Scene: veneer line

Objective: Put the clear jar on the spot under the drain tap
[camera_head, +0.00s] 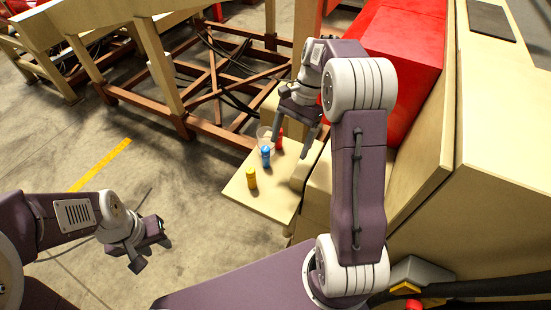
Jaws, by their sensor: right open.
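The clear jar (264,133) stands at the back of a small pale wooden shelf (270,203), behind small bottles, and is faint and partly covered. My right gripper (291,138) is open and empty, pointing down above the back right of the shelf, just right of the jar and near the red bottle (280,140). I cannot make out whether it touches anything. My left gripper (149,252) looks open and empty over the floor at the lower left, far from the shelf. I cannot make out the drain tap or the spot under it.
A blue bottle (265,157) and a yellow bottle (251,179) also stand on the shelf. A brown metal frame (213,85) with cables lies behind it. A large red block (405,45) and pale panels (505,150) close off the right.

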